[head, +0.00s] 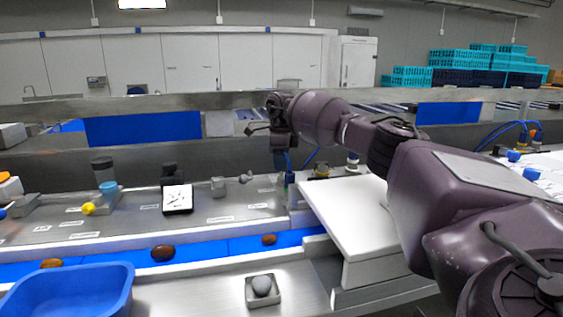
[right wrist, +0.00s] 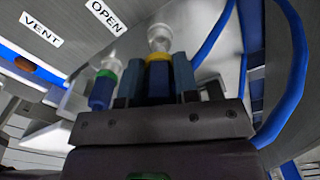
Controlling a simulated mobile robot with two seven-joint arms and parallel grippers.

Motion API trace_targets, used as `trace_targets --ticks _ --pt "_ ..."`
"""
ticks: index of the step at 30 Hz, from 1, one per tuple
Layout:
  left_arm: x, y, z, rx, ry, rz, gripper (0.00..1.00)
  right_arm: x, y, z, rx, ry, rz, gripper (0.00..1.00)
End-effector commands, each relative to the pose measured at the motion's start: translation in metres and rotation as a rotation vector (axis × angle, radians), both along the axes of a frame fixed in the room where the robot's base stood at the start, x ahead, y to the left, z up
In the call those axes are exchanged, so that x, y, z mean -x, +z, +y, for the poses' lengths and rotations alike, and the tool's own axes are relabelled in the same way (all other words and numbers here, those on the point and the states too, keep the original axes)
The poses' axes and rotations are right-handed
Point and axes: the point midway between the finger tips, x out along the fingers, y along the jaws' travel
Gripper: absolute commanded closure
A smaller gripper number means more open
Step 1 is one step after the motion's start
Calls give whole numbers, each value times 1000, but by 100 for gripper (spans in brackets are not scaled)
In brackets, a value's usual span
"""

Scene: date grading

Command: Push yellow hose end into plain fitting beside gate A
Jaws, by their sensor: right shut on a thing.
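In the right wrist view, my right gripper (right wrist: 158,92) is shut on the yellow hose end (right wrist: 158,78), a blue body with a yellow collar. A pale plain fitting (right wrist: 160,40) lies directly beyond the collar, in line with it. I cannot tell whether the two touch or are joined. In the head view my right gripper (head: 281,158) points down at the back of the steel bench, and it hides the held end. My left gripper is not in view. Gate A cannot be made out by its label.
A green-collared hose end (right wrist: 103,88) stands close left of the held one, by another pale fitting (right wrist: 113,57). A blue hose (right wrist: 297,75) loops at the right.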

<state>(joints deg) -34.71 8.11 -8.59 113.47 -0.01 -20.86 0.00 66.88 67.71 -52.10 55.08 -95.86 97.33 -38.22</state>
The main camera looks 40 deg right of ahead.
Motion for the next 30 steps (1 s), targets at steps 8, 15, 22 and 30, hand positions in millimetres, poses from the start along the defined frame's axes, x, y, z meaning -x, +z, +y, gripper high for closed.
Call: trace_targets --ticks 8,15,22,30 --pt "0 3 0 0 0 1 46 0 0 0 0 0 0 100" --pt "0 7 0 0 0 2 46 0 -1 0 0 -1 1 100" --pt "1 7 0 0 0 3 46 0 -2 0 1 -1 1 100" --pt "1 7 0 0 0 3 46 0 -2 0 0 0 0 100"
